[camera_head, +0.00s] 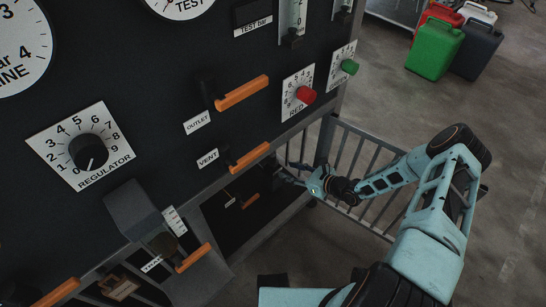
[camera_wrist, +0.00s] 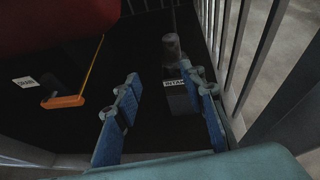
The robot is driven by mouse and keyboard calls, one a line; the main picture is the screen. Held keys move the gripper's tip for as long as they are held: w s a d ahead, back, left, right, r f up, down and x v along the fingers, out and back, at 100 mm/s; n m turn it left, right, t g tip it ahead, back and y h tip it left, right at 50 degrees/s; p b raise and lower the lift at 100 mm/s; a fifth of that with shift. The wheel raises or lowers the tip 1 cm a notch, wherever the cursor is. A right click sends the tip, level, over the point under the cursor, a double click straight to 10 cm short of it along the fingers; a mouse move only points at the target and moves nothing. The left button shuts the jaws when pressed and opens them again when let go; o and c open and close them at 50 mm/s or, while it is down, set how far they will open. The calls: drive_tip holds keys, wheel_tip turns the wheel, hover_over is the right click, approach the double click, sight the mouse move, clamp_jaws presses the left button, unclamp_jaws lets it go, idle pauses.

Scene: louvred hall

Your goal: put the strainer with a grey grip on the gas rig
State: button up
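The gas rig (camera_head: 150,60) is a large black panel with dials, knobs and orange levers. My gripper (camera_head: 287,176) is at its lower right, below the vent lever. In the wrist view my gripper (camera_wrist: 163,80) is open, its two blue fingers apart with nothing clasped. Beyond and between the fingertips is a dark grey upright cylindrical part (camera_wrist: 174,48) above a grey block with a small white label (camera_wrist: 174,83). I cannot tell whether this part is the strainer. No strainer with a grey grip can be clearly made out in either view.
A grey railing (camera_head: 365,160) stands beside my gripper; its bars also show in the wrist view (camera_wrist: 240,45). An orange lever (camera_wrist: 63,101) is left of the fingers. A grey bracket (camera_head: 130,208) juts from the rig. Jerrycans (camera_head: 435,50) stand on open floor at upper right.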

sight(275, 160)
drive_tip(key=shift+m+t, duration=0.5)
drive_tip(key=shift+m, duration=0.1)
drive_tip(key=b+x, duration=0.1)
drive_tip(key=x, duration=0.2)
drive_tip(key=w+b+x, duration=0.1)
drive_tip(key=b+x, duration=0.1)
drive_tip(key=x, duration=0.1)
drive_tip(key=d+b+x, duration=0.1)
drive_tip(key=b+x, duration=0.1)
drive_tip(key=x, duration=0.2)
drive_tip(key=shift+w+d+r, duration=0.1)
drive_tip(key=shift+w, duration=0.1)
drive_tip(key=shift+w+a+b, duration=0.3)
drive_tip(key=shift+w+a, duration=0.05)
clamp_jaws()
